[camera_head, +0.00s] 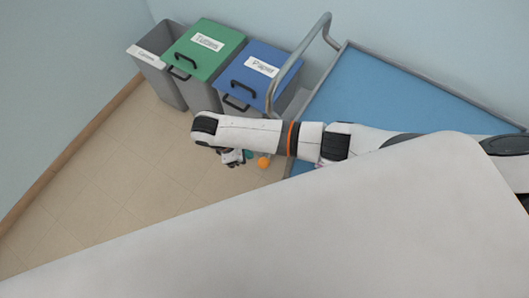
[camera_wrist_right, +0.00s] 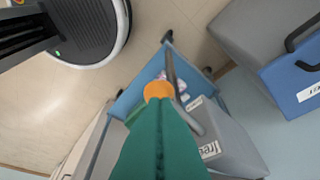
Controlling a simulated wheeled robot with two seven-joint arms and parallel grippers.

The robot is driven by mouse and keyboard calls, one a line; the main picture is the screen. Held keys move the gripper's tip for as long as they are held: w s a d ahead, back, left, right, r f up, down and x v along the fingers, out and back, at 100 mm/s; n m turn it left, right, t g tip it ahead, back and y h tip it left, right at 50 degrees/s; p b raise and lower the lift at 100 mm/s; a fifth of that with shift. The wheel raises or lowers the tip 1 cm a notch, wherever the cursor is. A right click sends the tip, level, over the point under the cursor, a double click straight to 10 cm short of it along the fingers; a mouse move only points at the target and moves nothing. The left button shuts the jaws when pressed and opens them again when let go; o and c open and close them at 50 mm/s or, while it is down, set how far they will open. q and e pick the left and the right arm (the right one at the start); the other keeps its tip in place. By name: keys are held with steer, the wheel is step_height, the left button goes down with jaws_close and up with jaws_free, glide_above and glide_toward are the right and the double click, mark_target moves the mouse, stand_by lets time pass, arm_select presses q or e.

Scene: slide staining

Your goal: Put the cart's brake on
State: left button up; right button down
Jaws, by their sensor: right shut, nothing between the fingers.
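The cart (camera_head: 385,84) has a blue top with a grey rim and a bent grey handle (camera_head: 325,28) at its left end. An orange ball-shaped knob (camera_head: 263,162) shows low beside the cart's left end; I take it for the brake's knob. In the right wrist view the knob (camera_wrist_right: 157,90) appears just past the tip of my right gripper's teal fingers (camera_wrist_right: 160,112). My right gripper (camera_head: 247,155) is shut and empty, left of the knob. I cannot tell whether they touch. The brake's linkage is hidden. My left gripper is not in view.
A grey bin (camera_head: 150,62), a green-lidded bin (camera_head: 211,43) and a blue-lidded bin (camera_head: 262,68) stand along the wall, left of the cart. Tiled floor (camera_head: 110,160) left of my right arm is clear. A pale surface (camera_head: 300,235) fills the foreground and hides much below.

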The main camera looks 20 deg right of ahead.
steer(key=p+v, duration=0.2)
steer(key=v, duration=0.8)
steer(key=shift+a+r, duration=0.25)
steer(key=shift+r, duration=0.1)
